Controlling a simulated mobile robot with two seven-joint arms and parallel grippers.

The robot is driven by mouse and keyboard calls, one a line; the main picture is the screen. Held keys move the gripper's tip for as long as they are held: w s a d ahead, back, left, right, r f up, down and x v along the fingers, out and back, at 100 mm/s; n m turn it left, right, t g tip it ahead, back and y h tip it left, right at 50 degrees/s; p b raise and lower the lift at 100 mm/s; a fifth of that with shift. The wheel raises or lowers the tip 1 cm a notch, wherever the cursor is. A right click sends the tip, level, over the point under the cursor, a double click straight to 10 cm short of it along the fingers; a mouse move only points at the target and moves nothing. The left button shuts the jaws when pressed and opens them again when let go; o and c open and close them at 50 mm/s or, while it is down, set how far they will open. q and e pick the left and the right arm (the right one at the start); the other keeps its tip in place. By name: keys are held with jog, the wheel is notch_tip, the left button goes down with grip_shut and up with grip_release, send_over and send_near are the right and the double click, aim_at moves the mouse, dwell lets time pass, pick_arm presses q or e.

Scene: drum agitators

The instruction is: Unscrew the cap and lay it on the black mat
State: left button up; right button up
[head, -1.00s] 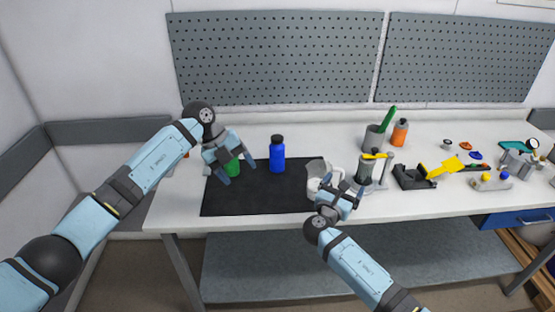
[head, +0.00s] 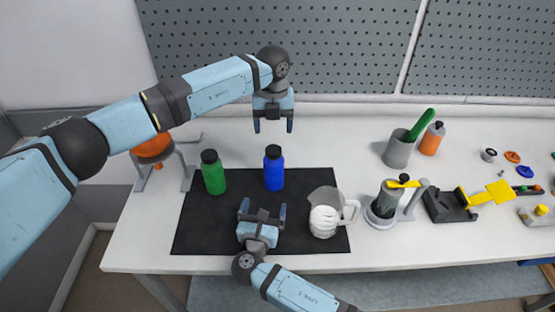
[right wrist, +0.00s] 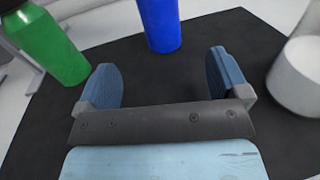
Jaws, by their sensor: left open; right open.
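A blue bottle (head: 274,171) with a black cap (head: 273,151) stands upright on the black mat (head: 200,235). A green bottle (head: 214,177), also with a black cap (head: 209,156), stands upright to its left on the mat. My left gripper (head: 273,127) is open and empty, pointing down above and behind the blue bottle. My right gripper (head: 262,208) is open and empty, low over the mat in front of the blue bottle. In the right wrist view the lower blue bottle (right wrist: 160,22) shows beyond the open fingers (right wrist: 165,82), apart from them; its cap is out of frame.
A clear jug (head: 324,213) stands at the mat's right side. Further right are a device with a yellow handle (head: 386,203), a grey cup (head: 398,151) and an orange bottle (head: 432,139). An orange round object on a stand (head: 153,147) is at left. The mat's front left is clear.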

aim_at(274, 171)
pick_arm(q)
jog(key=shift+r, duration=0.15)
pick_arm(e)
jog(key=shift+w+r, duration=0.15)
jog(key=shift+w, duration=0.2)
pick_arm(q)
jog(key=shift+s, duration=0.1)
pick_arm(e)
jog(key=w+d, duration=0.1)
jog(key=w, duration=0.7)
jog(key=w+d, duration=0.1)
jog(key=w, duration=0.3)
jog(key=shift+w+d, duration=0.35)
